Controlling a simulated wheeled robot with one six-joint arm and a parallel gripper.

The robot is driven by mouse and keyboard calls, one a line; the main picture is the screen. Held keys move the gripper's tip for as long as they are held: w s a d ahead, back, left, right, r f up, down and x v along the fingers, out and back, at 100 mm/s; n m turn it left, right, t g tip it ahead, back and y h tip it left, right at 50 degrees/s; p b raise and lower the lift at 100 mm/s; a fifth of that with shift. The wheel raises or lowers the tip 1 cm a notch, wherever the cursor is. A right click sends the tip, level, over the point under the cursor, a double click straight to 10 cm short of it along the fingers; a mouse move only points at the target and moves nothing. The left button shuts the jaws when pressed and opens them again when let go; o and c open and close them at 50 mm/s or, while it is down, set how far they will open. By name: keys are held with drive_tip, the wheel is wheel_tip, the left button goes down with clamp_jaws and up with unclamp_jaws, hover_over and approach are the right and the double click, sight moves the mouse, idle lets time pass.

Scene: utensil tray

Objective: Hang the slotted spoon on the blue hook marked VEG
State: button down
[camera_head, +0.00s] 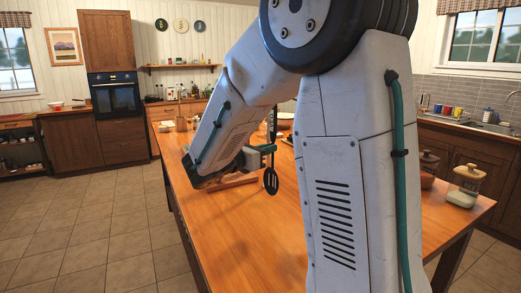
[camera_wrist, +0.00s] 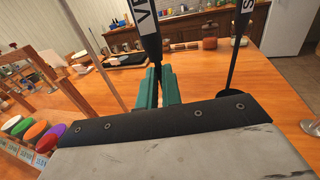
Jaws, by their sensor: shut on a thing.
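The black slotted spoon (camera_head: 271,181) hangs upright in the head view, its slotted head low. My gripper (camera_head: 262,148) has green fingers, and they are closed around its handle. In the wrist view, my gripper (camera_wrist: 160,88) is shut on a black handle (camera_wrist: 151,45) that rises out of the top of the frame. A white label on this handle shows the letters VE; the rest is cut off. I cannot make out the blue hook in either view.
The wooden table (camera_head: 230,230) has clear room at its front. In the wrist view, a second black utensil (camera_wrist: 235,65) with an S label stands to the right. A wooden frame (camera_wrist: 45,75) and several colored round tops (camera_wrist: 36,130) are at left.

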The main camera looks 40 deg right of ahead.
drive_tip(key=s+d+f, duration=0.1)
drive_tip(key=s+d, duration=0.1)
drive_tip(key=d, duration=0.6)
drive_tip(key=shift+s+f, duration=0.2)
drive_tip(key=shift+f, duration=0.05)
idle(0.6)
drive_tip(key=shift+d+f, duration=0.1)
idle(0.4)
drive_tip(key=c, duration=1.5)
unclamp_jaws()
drive_tip(key=a, duration=0.7)
drive_tip(key=shift+a, duration=0.4)
